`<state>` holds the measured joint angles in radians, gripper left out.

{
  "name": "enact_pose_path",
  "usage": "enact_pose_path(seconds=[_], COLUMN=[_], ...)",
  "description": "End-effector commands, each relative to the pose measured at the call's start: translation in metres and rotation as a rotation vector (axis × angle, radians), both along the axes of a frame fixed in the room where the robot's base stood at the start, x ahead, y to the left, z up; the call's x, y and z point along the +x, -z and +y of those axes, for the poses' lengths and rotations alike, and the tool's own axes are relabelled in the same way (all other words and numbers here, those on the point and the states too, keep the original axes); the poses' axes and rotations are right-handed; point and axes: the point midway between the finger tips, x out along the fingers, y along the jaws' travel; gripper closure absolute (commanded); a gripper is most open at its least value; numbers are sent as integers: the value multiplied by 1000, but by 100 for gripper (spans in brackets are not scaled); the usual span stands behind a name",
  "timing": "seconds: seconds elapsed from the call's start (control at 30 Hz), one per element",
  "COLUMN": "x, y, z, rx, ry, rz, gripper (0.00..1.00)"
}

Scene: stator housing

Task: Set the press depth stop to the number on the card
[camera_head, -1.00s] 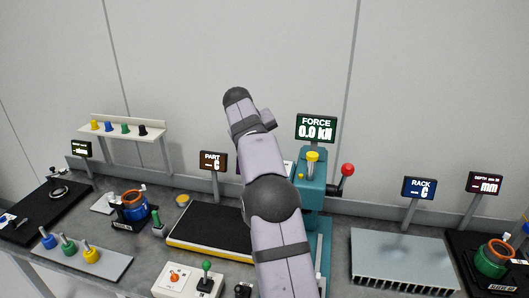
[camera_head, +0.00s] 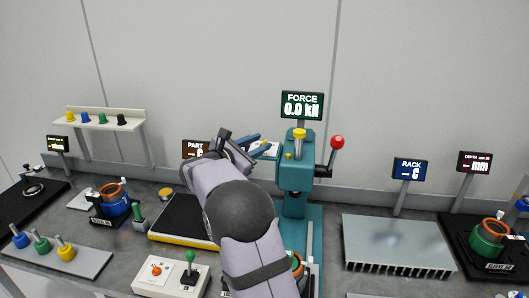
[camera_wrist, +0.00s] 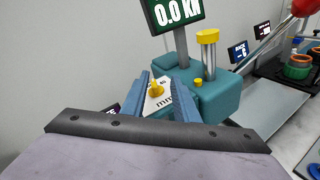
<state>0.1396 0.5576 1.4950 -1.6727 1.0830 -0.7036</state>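The teal press (camera_head: 296,173) stands right of my arm, with a yellow-topped post (camera_head: 299,136) and a red-knobbed lever (camera_head: 337,143). On its left side is a white plate (camera_wrist: 163,103) with "mm" lettering and a yellow knob (camera_wrist: 156,88). My gripper (camera_head: 256,147) is at this side of the press. In the wrist view its two blue fingers (camera_wrist: 162,82) are apart, with the knob seen between them; I cannot tell whether they touch it. The plate is partly hidden by the fingers. No card with a readable number shows.
The force sign (camera_head: 302,105) reads 0.0 kN. A depth sign (camera_head: 475,162) at far right shows a dash and mm. A grey rack (camera_head: 398,243) is right of the press. A black-topped tray (camera_head: 180,219) and a box with a green joystick (camera_head: 172,276) are left of it.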

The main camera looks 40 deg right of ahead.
Motion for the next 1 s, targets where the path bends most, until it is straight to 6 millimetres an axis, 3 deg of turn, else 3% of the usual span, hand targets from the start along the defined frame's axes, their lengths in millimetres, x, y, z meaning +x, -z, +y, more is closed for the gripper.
enact_pose_path(seconds=[0.03,0.2,0.53,1.0], x=[0,2,4,24], y=[10,19,22,20], z=[4,15,19,-27], rx=[-60,-213,-277,-274], ry=[-27,-95,-120,-116], rz=[78,247,317,315], gripper=[73,73,73,73])
